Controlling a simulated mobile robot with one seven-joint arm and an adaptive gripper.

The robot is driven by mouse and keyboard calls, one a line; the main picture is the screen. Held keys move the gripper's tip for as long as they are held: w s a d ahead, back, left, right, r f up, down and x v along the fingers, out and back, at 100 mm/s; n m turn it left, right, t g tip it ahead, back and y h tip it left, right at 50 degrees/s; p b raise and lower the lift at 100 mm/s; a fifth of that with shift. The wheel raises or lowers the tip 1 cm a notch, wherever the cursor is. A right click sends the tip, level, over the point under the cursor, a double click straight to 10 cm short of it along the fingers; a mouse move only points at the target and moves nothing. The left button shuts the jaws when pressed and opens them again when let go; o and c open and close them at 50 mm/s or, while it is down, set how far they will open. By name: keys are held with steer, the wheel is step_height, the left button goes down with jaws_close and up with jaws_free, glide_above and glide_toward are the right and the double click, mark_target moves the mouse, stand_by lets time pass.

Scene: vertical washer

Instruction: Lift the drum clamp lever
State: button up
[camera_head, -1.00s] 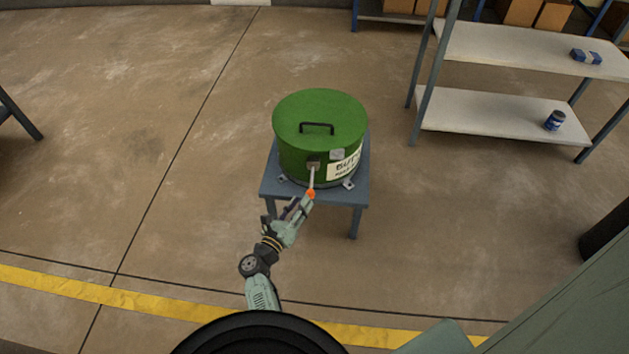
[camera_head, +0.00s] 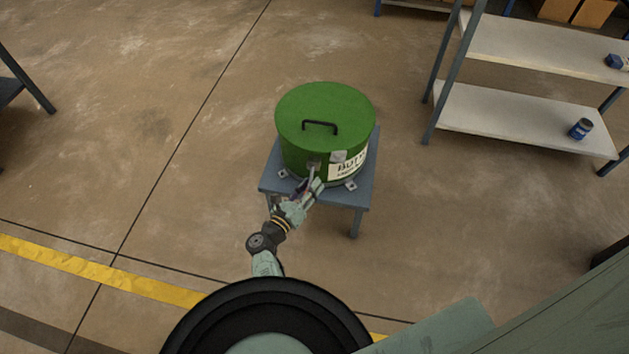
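The green drum (camera_head: 298,150) stands upright on a small blue-grey table (camera_head: 361,190), with a black handle on its lid. The drum clamp lever (camera_head: 312,172) is a thin pale bar hanging from a small bracket on the drum's front side. Its orange end is hidden, apparently by my gripper. My gripper (camera_head: 314,184) is at the lower part of the lever, close to the drum's front. The fingers overlap the lever in this view. The gripper is small here, and I cannot tell whether the fingers are open or shut on the lever.
A white label (camera_head: 347,167) is on the drum's front right. Metal brackets (camera_head: 351,185) sit at its base. A shelf unit (camera_head: 520,120) with a blue can (camera_head: 581,129) stands at the right. The floor left of the table is clear.

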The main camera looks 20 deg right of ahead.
steer(key=shift+c, duration=0.2)
steer(key=c, duration=0.7)
jaws_close()
steer(key=shift+a, duration=0.1)
